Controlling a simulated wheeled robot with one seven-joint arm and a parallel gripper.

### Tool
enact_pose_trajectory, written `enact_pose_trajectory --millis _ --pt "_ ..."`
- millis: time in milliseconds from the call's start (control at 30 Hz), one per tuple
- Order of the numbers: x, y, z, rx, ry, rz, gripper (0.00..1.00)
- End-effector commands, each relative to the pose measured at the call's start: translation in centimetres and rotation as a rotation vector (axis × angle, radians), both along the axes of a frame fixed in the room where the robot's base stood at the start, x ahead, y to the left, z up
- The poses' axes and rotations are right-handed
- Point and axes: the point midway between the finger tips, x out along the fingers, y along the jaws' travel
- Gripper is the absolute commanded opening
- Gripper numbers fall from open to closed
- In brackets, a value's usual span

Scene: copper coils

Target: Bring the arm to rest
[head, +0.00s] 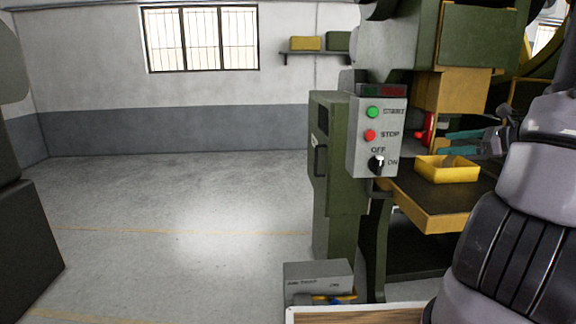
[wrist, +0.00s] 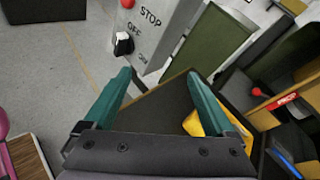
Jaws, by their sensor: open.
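My gripper (head: 442,143) has two teal fingers and shows at the right of the head view, in front of the green press and above its dark bed. In the wrist view my gripper (wrist: 159,75) is open, the fingers wide apart with nothing between them. The grey control box (head: 362,140) is left of the gripper in the head view. It carries a green START button (head: 373,112), a red STOP button (head: 370,135) and a black OFF/ON knob (head: 376,165). The fingers appear apart from the box. My arm covers the right edge of the head view.
A yellow tray (head: 447,175) stands on the press bed (head: 425,203), below the gripper; part of it shows behind the right finger in the wrist view. A grey box (head: 318,272) is low in front. The floor (head: 180,215) on the left is clear.

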Motion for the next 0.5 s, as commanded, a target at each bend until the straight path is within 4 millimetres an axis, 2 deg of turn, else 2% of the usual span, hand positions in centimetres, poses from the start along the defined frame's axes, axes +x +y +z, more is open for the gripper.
enact_pose_trajectory --millis 33,100,200,333,500 --pt "-0.3 3.0 1.3 -0.081 0.000 0.089 0.90" --pt "-1.6 7.0 2.4 -0.204 0.009 0.216 0.90" --pt "-3.9 11.6 3.7 -0.390 0.006 0.384 0.90" --pt "-7.4 16.2 5.2 -0.641 -0.028 0.577 0.90" --pt "-12.0 19.7 7.1 -0.982 -0.124 0.776 0.90"
